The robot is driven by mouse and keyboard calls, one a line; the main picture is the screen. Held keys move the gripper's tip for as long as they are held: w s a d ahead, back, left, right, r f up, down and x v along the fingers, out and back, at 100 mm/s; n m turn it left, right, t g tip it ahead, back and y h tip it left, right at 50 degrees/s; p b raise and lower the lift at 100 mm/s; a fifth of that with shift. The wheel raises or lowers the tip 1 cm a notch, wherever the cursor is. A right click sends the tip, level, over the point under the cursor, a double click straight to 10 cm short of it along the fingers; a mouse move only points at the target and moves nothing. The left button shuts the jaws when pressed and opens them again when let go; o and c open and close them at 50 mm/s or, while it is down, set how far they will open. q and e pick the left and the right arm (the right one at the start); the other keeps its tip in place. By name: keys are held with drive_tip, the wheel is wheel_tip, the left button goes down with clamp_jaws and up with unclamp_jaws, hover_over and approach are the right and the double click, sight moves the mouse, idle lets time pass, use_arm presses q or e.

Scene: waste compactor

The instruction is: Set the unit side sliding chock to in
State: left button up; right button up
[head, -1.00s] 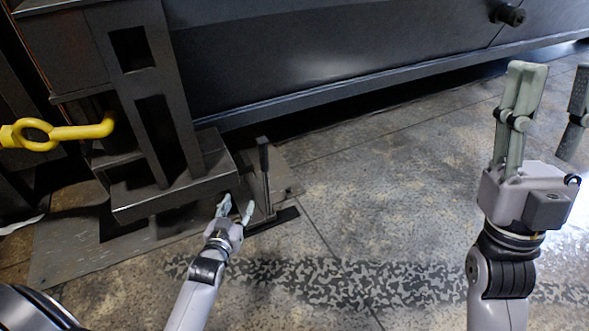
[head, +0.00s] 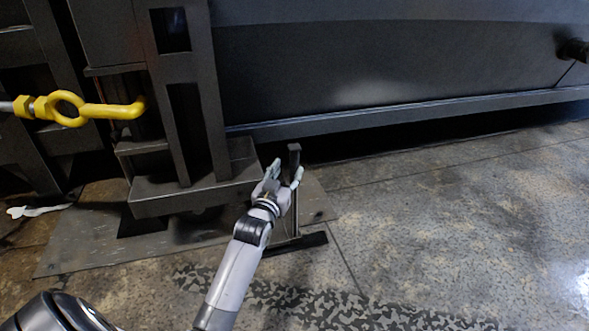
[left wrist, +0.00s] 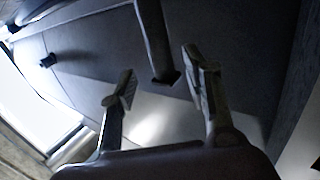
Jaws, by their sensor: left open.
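The sliding chock shows as a dark upright handle (head: 295,158) standing over a low dark rail on the floor plate beside the unit's frame. My left gripper (head: 285,173) is open at the handle's upper part, with its fingertips close to the handle in the head view. In the left wrist view the dark bar of the handle (left wrist: 154,38) comes in from the top, and its end lies between the two spread fingertips of my left gripper (left wrist: 158,72). I cannot tell whether either finger touches it. My right gripper is out of view.
The dark unit frame (head: 190,195) stands just left of the handle. A yellow hook (head: 95,109) juts out at the left. The long dark container wall (head: 400,65) runs behind. The floor (head: 440,220) to the right is clear.

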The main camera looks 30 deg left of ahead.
sight(293, 163)
use_arm(q)
drive_tip(key=b+x, duration=0.1)
drive_tip(key=x, duration=0.1)
drive_tip(key=b+x, duration=0.3)
drive_tip(key=shift+w+a+f, duration=0.1)
drive_tip(key=shift+w+f, duration=0.15)
drive_tip(key=shift+w, duration=0.1)
drive_tip(key=shift+w+a+r+b, duration=0.2)
drive_tip(key=shift+w+r+b, duration=0.1)
drive_tip(key=shift+w, duration=0.3)
clamp_jaws()
drive_tip(key=shift+f, duration=0.1)
